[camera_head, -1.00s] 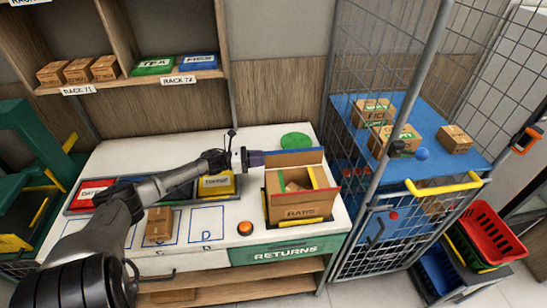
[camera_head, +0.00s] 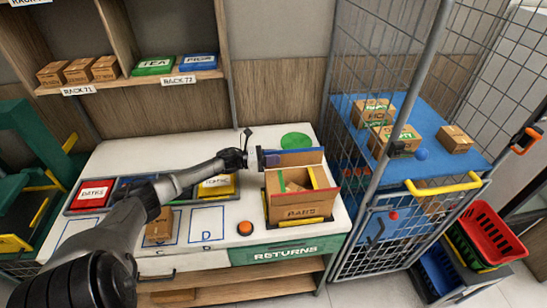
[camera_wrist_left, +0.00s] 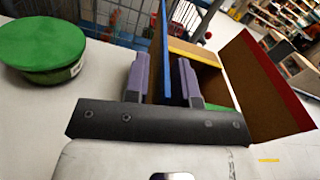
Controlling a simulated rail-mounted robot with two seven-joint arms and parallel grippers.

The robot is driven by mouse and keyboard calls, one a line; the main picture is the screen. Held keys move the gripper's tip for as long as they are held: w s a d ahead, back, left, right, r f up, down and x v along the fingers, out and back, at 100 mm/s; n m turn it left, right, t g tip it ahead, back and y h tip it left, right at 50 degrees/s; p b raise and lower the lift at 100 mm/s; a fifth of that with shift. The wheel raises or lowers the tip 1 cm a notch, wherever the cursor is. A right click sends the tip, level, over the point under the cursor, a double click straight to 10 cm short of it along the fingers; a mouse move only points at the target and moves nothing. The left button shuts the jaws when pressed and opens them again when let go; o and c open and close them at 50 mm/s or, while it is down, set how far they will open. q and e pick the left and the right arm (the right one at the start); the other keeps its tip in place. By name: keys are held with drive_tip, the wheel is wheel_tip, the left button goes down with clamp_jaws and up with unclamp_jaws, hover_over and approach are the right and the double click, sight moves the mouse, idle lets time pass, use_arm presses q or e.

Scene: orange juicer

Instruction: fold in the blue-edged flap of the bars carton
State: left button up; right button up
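The bars carton (camera_head: 297,207) stands open on the white table, with its lettered side facing front. My left gripper (camera_head: 270,160) is at the carton's back left corner. In the left wrist view its two purple fingers (camera_wrist_left: 162,82) are apart, one on each side of the blue-edged flap, with gaps showing. A red-edged flap (camera_wrist_left: 272,85) stands up and leans outward, and a yellow-edged flap (camera_wrist_left: 195,52) lies beyond the fingers. My right gripper is out of view.
A green round tub (camera_head: 296,141) stands behind the carton; it also shows in the left wrist view (camera_wrist_left: 42,50). An orange button (camera_head: 244,228) is left of the carton. A wire cage (camera_head: 350,130) with a blue shelf stands close on the right.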

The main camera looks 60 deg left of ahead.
use_arm(q)
clamp_jaws()
drive_tip(key=shift+d+m, duration=0.1)
drive_tip(key=shift+m, duration=0.2)
drive_tip(key=shift+s+d+f+m+b, duration=0.25)
drive_tip(key=shift+d+m+b, duration=0.15)
drive_tip(key=shift+m+b, duration=0.5)
drive_tip(key=shift+s+d+m+b, duration=0.2)
drive_tip(key=shift+d+m+b, duration=0.25)
drive_tip(key=shift+m+b, duration=0.75)
drive_tip(key=shift+s+d+m+b, duration=0.2)
drive_tip(key=shift+d+m+b, duration=0.25)
drive_tip(key=shift+m+b, duration=0.75)
drive_tip(key=shift+o, duration=0.6)
unclamp_jaws()
